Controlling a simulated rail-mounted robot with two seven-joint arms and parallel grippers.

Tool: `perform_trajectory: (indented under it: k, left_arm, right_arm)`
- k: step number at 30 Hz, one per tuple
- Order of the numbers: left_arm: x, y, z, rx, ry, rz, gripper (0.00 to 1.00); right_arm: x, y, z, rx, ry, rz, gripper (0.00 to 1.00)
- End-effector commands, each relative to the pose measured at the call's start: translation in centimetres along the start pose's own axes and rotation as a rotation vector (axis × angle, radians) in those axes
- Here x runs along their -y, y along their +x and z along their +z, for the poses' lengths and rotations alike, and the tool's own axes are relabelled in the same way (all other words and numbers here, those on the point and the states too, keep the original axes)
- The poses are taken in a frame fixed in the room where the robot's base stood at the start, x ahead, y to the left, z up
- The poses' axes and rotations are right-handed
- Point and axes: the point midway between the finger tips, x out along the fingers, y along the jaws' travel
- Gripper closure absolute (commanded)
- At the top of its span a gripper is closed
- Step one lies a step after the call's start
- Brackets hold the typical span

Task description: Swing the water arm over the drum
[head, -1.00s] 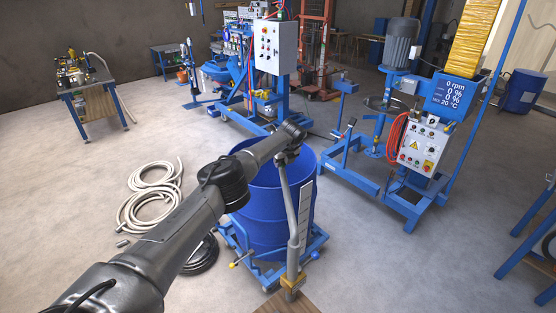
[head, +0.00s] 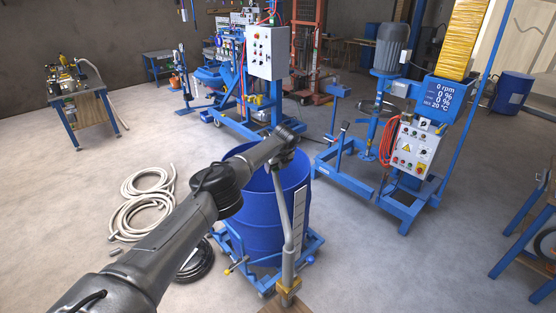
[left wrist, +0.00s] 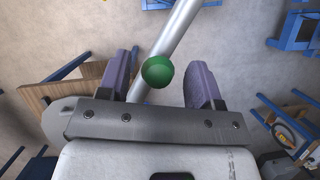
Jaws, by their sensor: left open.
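The water arm is a grey pipe (head: 288,235) standing at the front right side of the blue drum (head: 252,227), on a yellow bracket. In the left wrist view the pipe (left wrist: 176,32) runs diagonally past a green ball knob (left wrist: 157,72). My left gripper (head: 284,153) is at the top of the pipe in the head view and hides that end. In the left wrist view the gripper (left wrist: 158,82) is open, with the knob between its two fingers. I cannot tell whether they touch it. My right gripper is out of view.
The drum stands on a blue wheeled dolly (head: 317,243). A pale coiled hose (head: 145,205) and a dark coil (head: 197,262) lie on the floor to the left. A blue mixer stand with a control panel (head: 412,148) is at the right. Open floor lies between.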

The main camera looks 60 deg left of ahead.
Motion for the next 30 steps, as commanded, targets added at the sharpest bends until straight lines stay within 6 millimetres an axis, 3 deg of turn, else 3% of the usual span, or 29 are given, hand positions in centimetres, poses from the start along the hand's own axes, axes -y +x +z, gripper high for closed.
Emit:
perform_trajectory:
  k: [8, 21, 30]
  left_arm:
    - [0.0, -2.8, 0.1, 0.002, 0.003, -0.002, 0.41]
    - [0.0, -10.8, 0.0, 0.001, 0.001, -0.003, 0.41]
    - [0.0, -13.4, 0.0, 0.000, 0.000, -0.002, 0.41]
  right_arm:
    - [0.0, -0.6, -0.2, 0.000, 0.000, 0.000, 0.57]
    - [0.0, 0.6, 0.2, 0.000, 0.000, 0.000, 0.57]
    - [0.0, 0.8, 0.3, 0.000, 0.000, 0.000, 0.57]
